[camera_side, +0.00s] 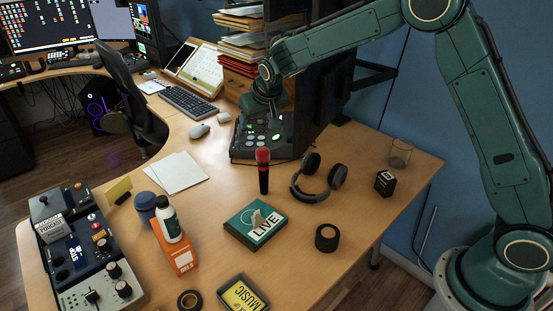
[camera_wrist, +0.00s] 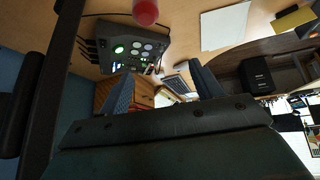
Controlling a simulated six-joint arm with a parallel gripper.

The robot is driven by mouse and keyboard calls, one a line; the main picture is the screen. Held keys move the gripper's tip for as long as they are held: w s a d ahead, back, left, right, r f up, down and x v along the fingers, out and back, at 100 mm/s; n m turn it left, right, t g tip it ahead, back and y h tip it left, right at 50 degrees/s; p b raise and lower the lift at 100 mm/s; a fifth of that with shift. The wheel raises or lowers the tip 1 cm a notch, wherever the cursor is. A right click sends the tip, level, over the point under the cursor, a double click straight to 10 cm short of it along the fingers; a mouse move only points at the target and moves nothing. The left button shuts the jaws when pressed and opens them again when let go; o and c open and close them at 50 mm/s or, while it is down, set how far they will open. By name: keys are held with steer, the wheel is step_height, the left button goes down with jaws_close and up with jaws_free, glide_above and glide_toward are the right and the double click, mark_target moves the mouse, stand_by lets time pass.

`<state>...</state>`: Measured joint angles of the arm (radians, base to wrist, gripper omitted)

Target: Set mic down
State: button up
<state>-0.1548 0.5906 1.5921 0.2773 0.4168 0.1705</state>
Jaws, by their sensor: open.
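The mic (camera_side: 263,172), with a red head and a dark handle, stands upright on the wooden table, apart from my gripper. In the wrist view only its red head (camera_wrist: 145,11) shows, at the top edge. My gripper (camera_side: 272,107) is over the dark pad controller (camera_side: 258,138), behind the mic. Its two blue-grey fingers are spread in the wrist view (camera_wrist: 164,82), with nothing visible between them. Its fingertips are partly hard to make out in the side view.
Headphones (camera_side: 320,178) lie right of the mic. A LIVE box (camera_side: 243,236) and black tape roll (camera_side: 327,238) are in front. White paper (camera_side: 176,173) lies left. A dark monitor (camera_side: 322,88) stands close to my gripper. A glass (camera_side: 400,153) stands near the right edge.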

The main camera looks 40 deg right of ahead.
steer(key=s+r+t, duration=0.4)
steer(key=s+t, duration=0.3)
steer(key=s, duration=0.3)
glide_toward(267, 156)
steer(key=shift+a+f+h, duration=0.1)
steer(key=shift+a+h, duration=0.2)
stand_by(0.4)
steer(key=shift+w, duration=0.1)
steer(key=shift+x, duration=4.25)
steer(key=shift+x, duration=2.6)
